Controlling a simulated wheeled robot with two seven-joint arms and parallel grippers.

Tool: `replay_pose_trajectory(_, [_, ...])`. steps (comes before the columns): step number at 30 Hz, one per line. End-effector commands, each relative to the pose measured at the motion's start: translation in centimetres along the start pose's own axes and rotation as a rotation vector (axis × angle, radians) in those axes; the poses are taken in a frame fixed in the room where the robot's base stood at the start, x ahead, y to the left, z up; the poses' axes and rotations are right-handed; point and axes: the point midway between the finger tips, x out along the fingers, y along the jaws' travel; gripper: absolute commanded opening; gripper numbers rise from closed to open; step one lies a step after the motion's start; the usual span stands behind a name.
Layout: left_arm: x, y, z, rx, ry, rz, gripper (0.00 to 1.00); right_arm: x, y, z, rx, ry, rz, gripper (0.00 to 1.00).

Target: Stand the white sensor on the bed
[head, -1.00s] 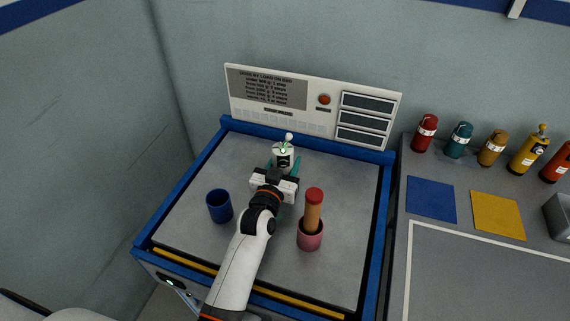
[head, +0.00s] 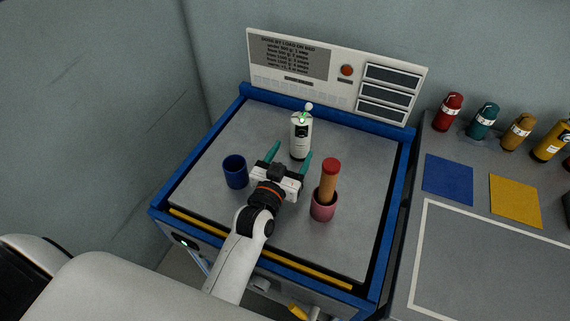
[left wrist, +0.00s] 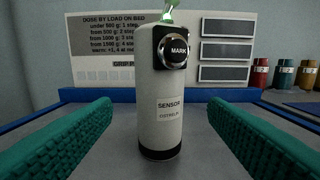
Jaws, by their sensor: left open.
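The white sensor (head: 300,138) stands upright on the grey bed (head: 225,215) in the head view, near the back panel. It is a white cylinder with a dark base band and a lit green part on top. In the left wrist view the sensor (left wrist: 160,100) shows a "MARK" button and a "SENSOR" label. My left gripper (head: 291,158) is open in front of it, with its teal fingers apart. In the wrist view the fingers (left wrist: 165,135) lie to either side, with clear gaps to the sensor. My right gripper is not in view.
A blue cup (head: 235,172) stands left of my left gripper. A pink cup (head: 323,206) holding a red-topped orange stick (head: 329,180) stands close on its right. A panel (head: 330,75) rises behind the bed. Several coloured bottles (head: 484,120) stand on the right counter.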

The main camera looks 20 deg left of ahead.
Motion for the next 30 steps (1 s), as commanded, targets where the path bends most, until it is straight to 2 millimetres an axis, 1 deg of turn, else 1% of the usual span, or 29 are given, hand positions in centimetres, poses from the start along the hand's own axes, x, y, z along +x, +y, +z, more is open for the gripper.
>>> replay_pose_trajectory(1, [-1.0,0.0,-0.1,0.0,0.002,-0.001,0.68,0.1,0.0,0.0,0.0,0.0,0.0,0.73])
replay_pose_trajectory(3, [-2.1,0.0,-0.1,0.0,0.002,-0.001,0.68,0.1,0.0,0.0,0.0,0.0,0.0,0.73])
replay_pose_trajectory(6, [-3.1,0.0,-0.1,0.0,0.001,-0.001,0.68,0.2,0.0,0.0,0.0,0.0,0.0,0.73])
replay_pose_trajectory(9, [-3.6,0.0,0.0,-0.001,0.0,0.0,0.68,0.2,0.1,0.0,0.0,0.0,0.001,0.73])
replay_pose_trajectory(25, [-3.7,0.0,0.1,-0.001,-0.001,0.0,0.68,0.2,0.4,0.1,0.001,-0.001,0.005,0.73])
replay_pose_trajectory(28, [-3.7,0.0,0.9,-0.001,-0.001,0.0,0.68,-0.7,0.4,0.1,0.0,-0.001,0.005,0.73])
replay_pose_trajectory(30, [-3.7,0.0,2.4,-0.001,-0.002,0.0,0.68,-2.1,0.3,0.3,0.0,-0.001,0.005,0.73])
